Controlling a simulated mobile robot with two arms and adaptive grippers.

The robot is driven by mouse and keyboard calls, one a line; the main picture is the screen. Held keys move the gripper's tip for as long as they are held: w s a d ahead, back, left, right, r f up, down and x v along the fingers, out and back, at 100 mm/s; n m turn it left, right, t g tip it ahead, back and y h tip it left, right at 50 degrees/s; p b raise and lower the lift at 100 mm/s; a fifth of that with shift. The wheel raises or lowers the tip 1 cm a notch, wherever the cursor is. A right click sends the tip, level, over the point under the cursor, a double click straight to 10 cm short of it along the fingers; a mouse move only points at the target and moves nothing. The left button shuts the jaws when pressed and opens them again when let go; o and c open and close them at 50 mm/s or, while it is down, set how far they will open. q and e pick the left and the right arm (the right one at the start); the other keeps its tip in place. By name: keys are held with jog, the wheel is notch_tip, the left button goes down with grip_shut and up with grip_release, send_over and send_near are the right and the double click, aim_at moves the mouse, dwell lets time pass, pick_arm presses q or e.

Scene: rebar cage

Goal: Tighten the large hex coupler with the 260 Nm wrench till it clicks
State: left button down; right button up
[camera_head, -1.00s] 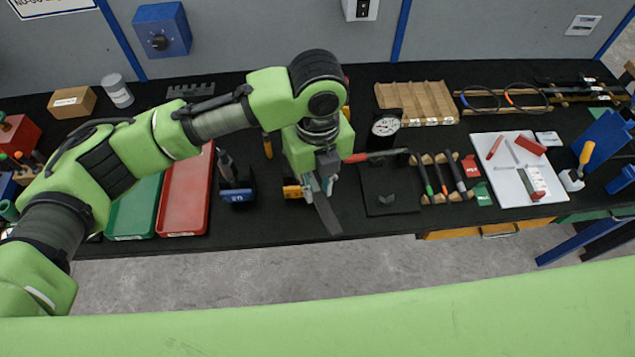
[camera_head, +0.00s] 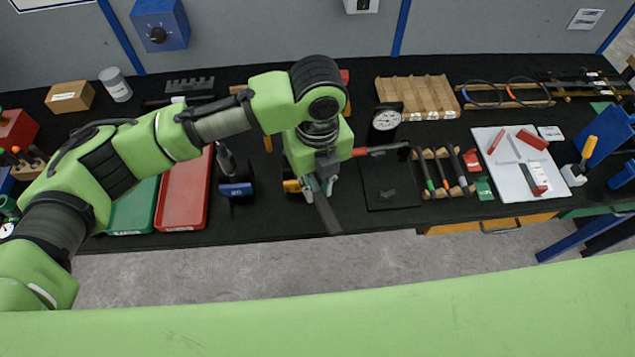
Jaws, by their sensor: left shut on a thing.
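My left gripper (camera_head: 318,188) points down over the front middle of the bench. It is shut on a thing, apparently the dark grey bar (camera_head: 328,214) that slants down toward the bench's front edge. I cannot tell whether this bar is the 260 Nm wrench. A tool with a red and dark handle (camera_head: 383,149) reaches right from beside the gripper. I cannot make out the large hex coupler. My right gripper is out of view.
To the right are a dial gauge (camera_head: 386,121), a black plate (camera_head: 385,192), a rack of marker-like tools (camera_head: 443,173) and a white board (camera_head: 512,172). Floor (camera_head: 220,275) shows in front.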

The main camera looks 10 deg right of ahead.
pick_arm(q)
jog(key=shift+f, duration=0.7)
jog(key=shift+a, duration=0.1)
jog(key=a+m+p, duration=0.2)
jog(key=a+m, duration=0.6)
jog(key=shift+w+a, duration=0.35)
jog(key=shift+w, duration=0.05)
dwell(1.8)
jog(key=shift+d+r, duration=0.1)
jog(key=shift+s+d, duration=0.1)
jog(key=shift+d, duration=0.1)
